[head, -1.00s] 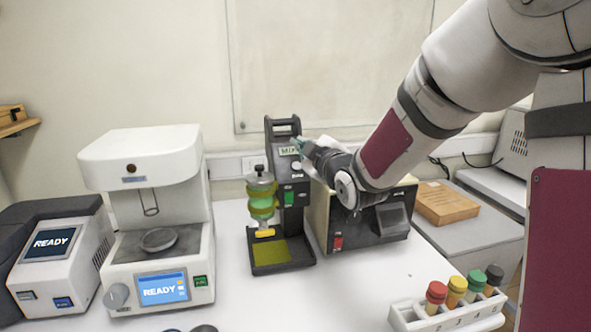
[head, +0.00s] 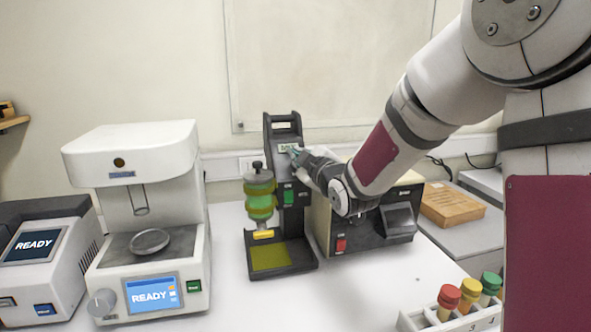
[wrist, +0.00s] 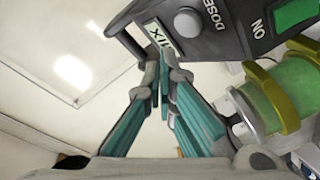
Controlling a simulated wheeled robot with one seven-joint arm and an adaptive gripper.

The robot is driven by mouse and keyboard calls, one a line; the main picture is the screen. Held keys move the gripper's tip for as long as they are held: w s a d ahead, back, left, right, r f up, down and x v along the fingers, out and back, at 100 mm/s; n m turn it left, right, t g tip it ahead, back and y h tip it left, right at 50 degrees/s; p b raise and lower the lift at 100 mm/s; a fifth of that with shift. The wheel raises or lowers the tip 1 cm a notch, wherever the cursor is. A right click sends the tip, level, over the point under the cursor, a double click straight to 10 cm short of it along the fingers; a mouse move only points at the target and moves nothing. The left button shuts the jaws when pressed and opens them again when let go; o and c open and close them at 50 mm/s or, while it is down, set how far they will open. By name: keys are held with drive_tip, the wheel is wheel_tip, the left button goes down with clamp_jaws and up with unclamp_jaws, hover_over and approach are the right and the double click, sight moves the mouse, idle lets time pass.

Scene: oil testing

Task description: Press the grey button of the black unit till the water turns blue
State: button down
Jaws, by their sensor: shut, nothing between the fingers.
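The black unit (head: 283,130) stands upright on the white table, with a green-filled vessel (head: 261,207) clamped at its left side. In the wrist view, its round grey button (wrist: 188,22) sits between the "MIX" label (wrist: 158,34) and the word "DOSE". The green switch (wrist: 297,13) marked "ON" is farther right. The liquid in the vessel (wrist: 277,98) looks green. My gripper (head: 293,152) is shut and empty at the unit's upper front. Its tips (wrist: 161,86) are close to the label side, below and left of the button. Contact cannot be told. My gripper hides the button in the head view.
A dark and beige box (head: 343,225) stands close to the unit's right, under my arm. A white "READY" machine (head: 130,150) stands to the left. A rack (head: 412,322) of capped tubes is at front right. The table front between them is clear.

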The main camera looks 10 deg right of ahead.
drive_tip(key=shift+w+f+b, duration=0.45)
drive_tip(key=shift+w+f, duration=0.15)
drive_tip(key=shift+f, duration=0.05)
drive_tip(key=shift+w+f, duration=0.1)
idle(1.0)
drive_tip(key=shift+w+f+b, duration=0.2)
drive_tip(key=shift+b, duration=0.35)
drive_tip(key=shift+w+f+b, duration=0.3)
drive_tip(key=shift+b, duration=0.15)
idle(0.8)
drive_tip(key=shift+s+r+p, duration=0.3)
drive_tip(key=shift+s+r, duration=0.3)
drive_tip(key=shift+s+r, duration=0.1)
drive_tip(key=shift+r, duration=0.05)
drive_tip(key=s+r+p, duration=0.2)
drive_tip(key=s+r, duration=0.1)
drive_tip(key=shift+s+r, duration=0.15)
drive_tip(key=shift+r, duration=0.05)
idle(0.5)
